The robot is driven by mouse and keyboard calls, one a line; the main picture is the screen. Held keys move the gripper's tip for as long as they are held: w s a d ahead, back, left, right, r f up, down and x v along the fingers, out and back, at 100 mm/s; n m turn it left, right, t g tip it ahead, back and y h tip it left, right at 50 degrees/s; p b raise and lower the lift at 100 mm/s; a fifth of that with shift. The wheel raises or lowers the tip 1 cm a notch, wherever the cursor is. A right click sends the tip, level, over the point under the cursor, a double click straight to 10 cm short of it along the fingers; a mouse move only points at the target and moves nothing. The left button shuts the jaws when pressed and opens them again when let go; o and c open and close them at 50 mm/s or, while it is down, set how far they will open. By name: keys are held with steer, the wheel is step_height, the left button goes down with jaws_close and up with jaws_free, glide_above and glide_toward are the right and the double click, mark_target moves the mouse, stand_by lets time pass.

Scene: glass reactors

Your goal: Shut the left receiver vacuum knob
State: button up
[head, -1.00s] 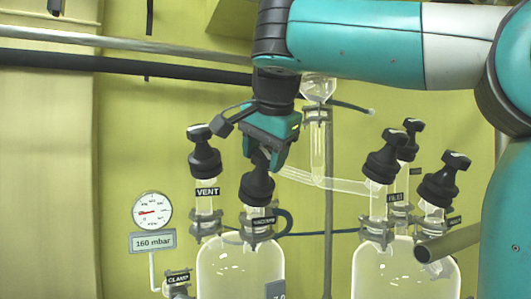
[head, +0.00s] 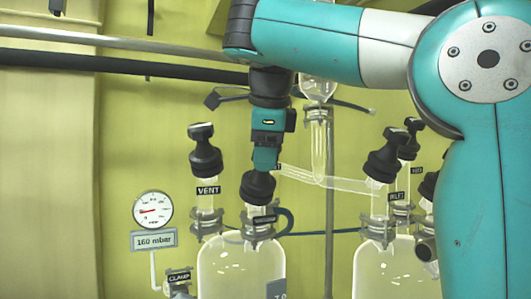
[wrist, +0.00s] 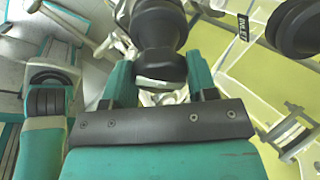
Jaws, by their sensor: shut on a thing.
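The left receiver (head: 235,268) is a clear glass vessel with two black-knobbed valves on top. Its vacuum knob (head: 258,187) is the right one of the two, black, above a label partly turned from view. My gripper (head: 265,163) comes down from above and is shut on the top of this knob. In the wrist view the knob (wrist: 160,67) sits between the two teal fingers. The vent knob (head: 205,150), with its VENT label, stands just left, apart from my gripper.
A pressure gauge (head: 153,210) with a display reading 160 mbar (head: 154,240) is at left. The right receiver (head: 385,270) has several black knobs, including the inlet knob (head: 385,160). A slanted glass tube (head: 340,183) passes just right of my gripper.

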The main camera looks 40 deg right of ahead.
steer(key=m, duration=0.3)
steer(key=shift+m, duration=0.3)
steer(key=shift+m+y, duration=0.3)
steer(key=shift+m, duration=1.5)
steer(key=o, duration=0.9)
steer(key=shift+d, duration=0.1)
steer(key=shift+w+p+v, duration=0.1)
steer(key=shift+p+v, duration=2.85)
steer(key=shift+v, duration=0.05)
steer(key=shift+w+p+v, duration=0.15)
steer(key=shift+p+v, duration=2.75)
steer(key=shift+v, duration=0.1)
